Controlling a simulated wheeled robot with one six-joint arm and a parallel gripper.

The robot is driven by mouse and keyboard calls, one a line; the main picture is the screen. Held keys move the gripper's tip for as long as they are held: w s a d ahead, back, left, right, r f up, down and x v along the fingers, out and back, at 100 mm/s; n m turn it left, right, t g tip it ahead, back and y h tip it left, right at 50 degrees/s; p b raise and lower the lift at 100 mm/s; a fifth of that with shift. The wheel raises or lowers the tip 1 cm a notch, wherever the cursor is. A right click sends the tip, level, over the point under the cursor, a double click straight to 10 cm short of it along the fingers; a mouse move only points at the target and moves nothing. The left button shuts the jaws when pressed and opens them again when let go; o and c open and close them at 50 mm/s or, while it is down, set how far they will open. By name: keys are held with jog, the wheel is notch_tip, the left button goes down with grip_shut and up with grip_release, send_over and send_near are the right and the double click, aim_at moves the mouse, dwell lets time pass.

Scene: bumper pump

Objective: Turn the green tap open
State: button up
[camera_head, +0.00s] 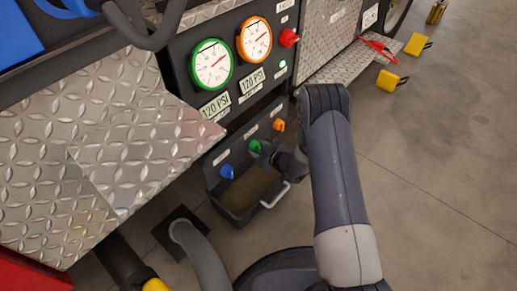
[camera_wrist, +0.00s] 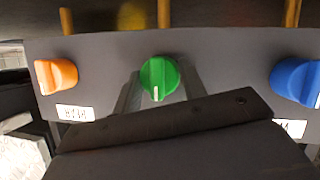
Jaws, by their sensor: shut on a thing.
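The green tap (camera_head: 255,146) is on the dark panel between a blue tap (camera_head: 227,171) and an orange tap (camera_head: 279,125). In the wrist view the green tap (camera_wrist: 158,78) is in the middle, with a white mark at its lower edge. The orange tap (camera_wrist: 56,76) is to its left and the blue tap (camera_wrist: 297,80) to its right. My gripper (camera_wrist: 159,92) is at the green tap, its fingers on either side and shut on it. In the head view my gripper (camera_head: 264,151) reaches the tap from the right, and its fingers are partly hidden.
A grey bin with a light handle (camera_head: 275,196) is below the taps. Green-rimmed (camera_head: 211,64) and orange-rimmed (camera_head: 255,40) gauges are above, with a red knob (camera_head: 289,37). Diamond-plate steel (camera_head: 90,130) is at left. Yellow blocks (camera_head: 388,81) lie on open floor at right.

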dwell(0.3)
jog(key=shift+w+d+r+m+g+y+p, duration=0.1)
jog(key=shift+m+g+y+p, duration=0.1)
jog(key=shift+m+g+p, duration=0.3)
jog(key=shift+w+r+m+g+y+p, duration=0.1)
jog(key=shift+m+g+y+p, duration=0.15)
jog(key=shift+m, duration=0.35)
jog(key=m+g+y, duration=0.1)
jog(key=m+g+p, duration=0.1)
jog(key=m, duration=0.1)
jog(key=shift+f+m+y, duration=0.15)
jog(key=shift+m+y, duration=0.15)
jog(key=shift+y, duration=0.05)
jog(key=m+g+y, duration=0.1)
jog(key=m+y+b, duration=0.1)
jog(key=m, duration=0.1)
jog(key=shift+w+d+f+m+g, duration=0.1)
jog(key=shift+f+m+g, duration=0.05)
jog(key=shift+m+g, duration=0.2)
jog(key=shift+w+m+g+y+b, duration=0.1)
jog(key=shift+m+g+y+b, duration=0.2)
jog(key=shift+m+y+b, duration=0.9)
jog(key=shift+m+h, duration=0.25)
jog(key=shift+h, duration=0.05)
jog(key=o, duration=1)
jog(key=shift+d, duration=0.1)
jog(key=p+v, duration=0.3)
jog(key=v, duration=0.7)
jog(key=shift+d, duration=0.3)
